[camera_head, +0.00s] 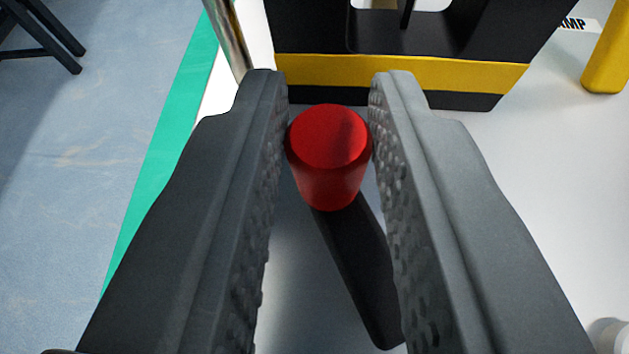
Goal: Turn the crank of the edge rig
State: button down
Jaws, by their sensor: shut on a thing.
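My gripper (329,135) fills the middle of the view, its two grey textured fingers on either side of a red knob (328,160). The fingers touch the knob near their tips, and my gripper is shut on it. The knob is round-topped and narrows downward. A black crank arm (357,270) runs from below the knob down and to the right. Its far end is partly hidden by the right finger.
A black housing with a yellow band (400,73) stands just beyond the fingertips. A yellow post (608,55) is at the upper right. A metal post (230,40) and a green floor stripe (165,150) are at the left. Dark legs (45,40) show at the upper left.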

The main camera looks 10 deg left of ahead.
jog(key=shift+w+f, duration=0.1)
jog(key=shift+f, duration=0.6)
jog(key=c, duration=1.3)
grip_release()
jog(key=shift+o, duration=0.2)
jog(key=shift+s+d+r, duration=0.15)
jog(key=shift+s+r, duration=0.1)
jog(key=shift+s, duration=0.25)
jog(key=r+v, duration=0.1)
jog(key=v, duration=1.6)
jog(key=shift+w, duration=0.25)
